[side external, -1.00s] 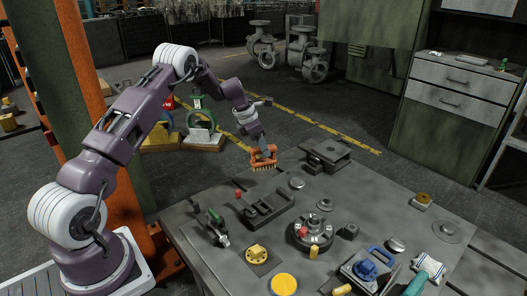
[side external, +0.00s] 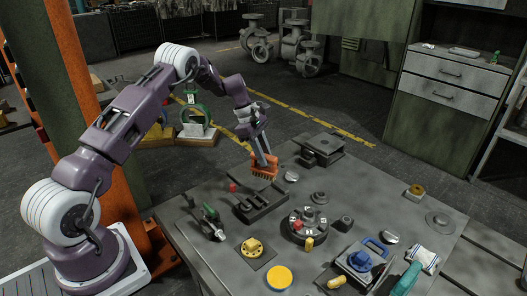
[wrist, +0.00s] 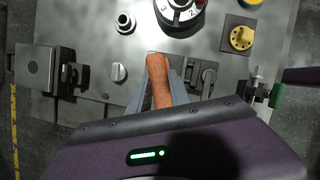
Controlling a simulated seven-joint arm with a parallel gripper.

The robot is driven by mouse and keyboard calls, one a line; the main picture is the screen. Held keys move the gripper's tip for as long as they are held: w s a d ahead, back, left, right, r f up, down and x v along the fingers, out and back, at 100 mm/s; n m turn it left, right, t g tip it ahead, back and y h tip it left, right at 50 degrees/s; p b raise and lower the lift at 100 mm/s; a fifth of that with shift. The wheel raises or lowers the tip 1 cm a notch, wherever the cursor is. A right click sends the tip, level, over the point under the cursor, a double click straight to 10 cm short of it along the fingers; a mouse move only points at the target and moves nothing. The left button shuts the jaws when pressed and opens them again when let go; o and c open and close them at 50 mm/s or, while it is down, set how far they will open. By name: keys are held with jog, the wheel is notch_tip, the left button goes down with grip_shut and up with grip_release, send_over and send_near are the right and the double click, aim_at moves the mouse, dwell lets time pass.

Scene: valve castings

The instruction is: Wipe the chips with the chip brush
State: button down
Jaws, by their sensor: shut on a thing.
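My gripper (side external: 263,156) is shut on the chip brush (side external: 262,168), which has an orange-red body and pale bristles pointing down. In the wrist view the orange handle (wrist: 158,82) sits between the fingers of my gripper (wrist: 161,93). In the side view the brush is over the table's far left part, just behind a dark slotted fixture (side external: 258,207). I cannot tell whether the bristles touch anything. The bristles are hidden in the wrist view. I cannot make out any chips in either view.
The grey table (side external: 215,262) holds a round dial-like fixture (side external: 308,223), a dark block (side external: 320,146), a yellow flanged part (side external: 252,246), a yellow disc (side external: 279,277) and a blue-handled part (side external: 362,260). A small red piece (side external: 233,187) is left of the brush.

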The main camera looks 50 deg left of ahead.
aim_at(264, 172)
jog(key=shift+f, duration=2.4)
jog(key=shift+d+f, duration=0.65)
jog(key=shift+f, duration=0.25)
jog(key=shift+d, duration=2.65)
jog(key=shift+a, duration=3.4)
jog(key=d, duration=0.6)
jog(key=shift+d, duration=0.25)
jog(key=shift+a, duration=3.15)
jog(key=shift+r, duration=4.15)
